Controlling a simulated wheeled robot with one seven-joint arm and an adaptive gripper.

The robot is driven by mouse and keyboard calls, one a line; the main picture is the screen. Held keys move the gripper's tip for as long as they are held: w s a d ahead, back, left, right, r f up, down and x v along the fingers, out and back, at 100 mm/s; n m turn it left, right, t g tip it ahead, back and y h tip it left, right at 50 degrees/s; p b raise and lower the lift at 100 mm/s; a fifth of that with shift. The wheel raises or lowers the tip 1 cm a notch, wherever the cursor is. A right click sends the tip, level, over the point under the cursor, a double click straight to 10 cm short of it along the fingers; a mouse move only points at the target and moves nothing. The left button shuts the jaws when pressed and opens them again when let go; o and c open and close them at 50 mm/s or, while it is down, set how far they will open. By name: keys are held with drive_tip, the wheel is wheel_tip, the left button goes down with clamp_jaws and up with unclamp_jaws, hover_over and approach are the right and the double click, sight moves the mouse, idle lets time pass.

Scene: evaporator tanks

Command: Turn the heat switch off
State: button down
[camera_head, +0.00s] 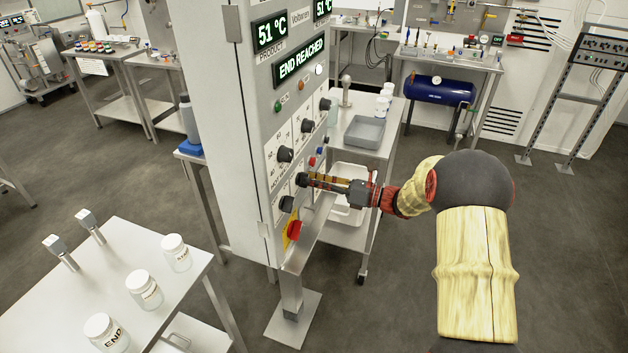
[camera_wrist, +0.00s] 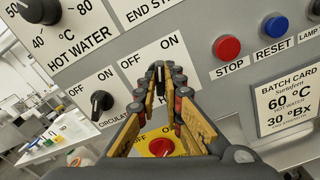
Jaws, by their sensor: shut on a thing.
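My gripper (camera_wrist: 160,78) reaches the grey control panel and is shut on a small dark rotary switch (camera_wrist: 159,70) on a white plate marked OFF and ON. The lower part of that plate's label is hidden behind my fingers, so I cannot read its name in full. The fingers cover most of the knob, so I cannot tell which way it points. In the head view my gripper (camera_head: 304,180) meets the panel face from the right, below the displays.
A circulation switch (camera_wrist: 102,101) sits left of the held one, with the hot water dial (camera_wrist: 40,10) above it. A red STOP button (camera_wrist: 227,47) and blue RESET button (camera_wrist: 275,26) are right. A red knob (camera_wrist: 161,147) is below. A table with jars (camera_head: 110,285) stands left.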

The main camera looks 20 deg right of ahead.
drive_tip(key=shift+s+a+f+n+b, duration=0.1)
drive_tip(key=shift+n+b, duration=1.25)
drive_tip(key=shift+n, duration=2)
drive_tip(key=shift+s+a+f+n+b, duration=0.1)
drive_tip(key=shift+n+b, duration=1.25)
drive_tip(key=shift+n, duration=2.3)
drive_tip(key=c, duration=1.9)
unclamp_jaws()
drive_tip(key=shift+d+r, duration=0.1)
drive_tip(key=v, duration=1.2)
